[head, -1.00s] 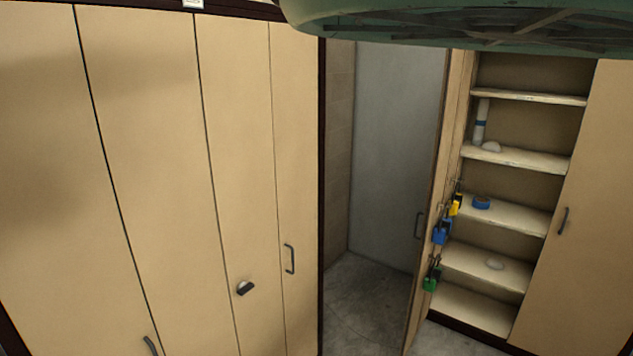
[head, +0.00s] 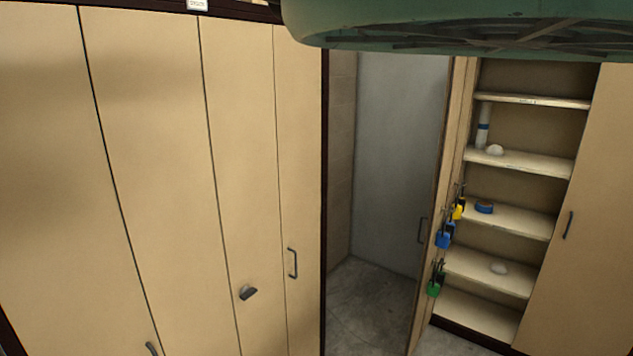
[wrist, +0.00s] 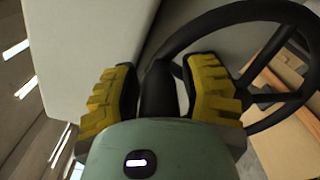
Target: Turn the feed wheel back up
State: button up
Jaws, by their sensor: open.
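The feed wheel (wrist: 187,34) is a dark wheel with a thick round rim and spokes, in the upper right of the wrist view. My gripper (wrist: 160,78), with two stepped yellow fingers on a green housing, is open. Whether either finger touches the rim is hard to tell. The lower part of the rim is hidden behind my gripper's housing. Neither the wheel nor the fingers can be made out in the head view.
A pale grey panel (wrist: 85,45) lies close on the left in the wrist view. The head view shows tan lockers (head: 150,130), an open shelf cabinet (head: 522,165) and padlocks hanging on its door, including a blue padlock (head: 443,238). Bare floor (head: 368,300) shows between them.

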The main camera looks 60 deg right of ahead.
jog(key=shift+o, duration=1.1)
jog(key=shift+d, duration=0.1)
jog(key=d, duration=1.2)
jog(key=shift+s, duration=0.2)
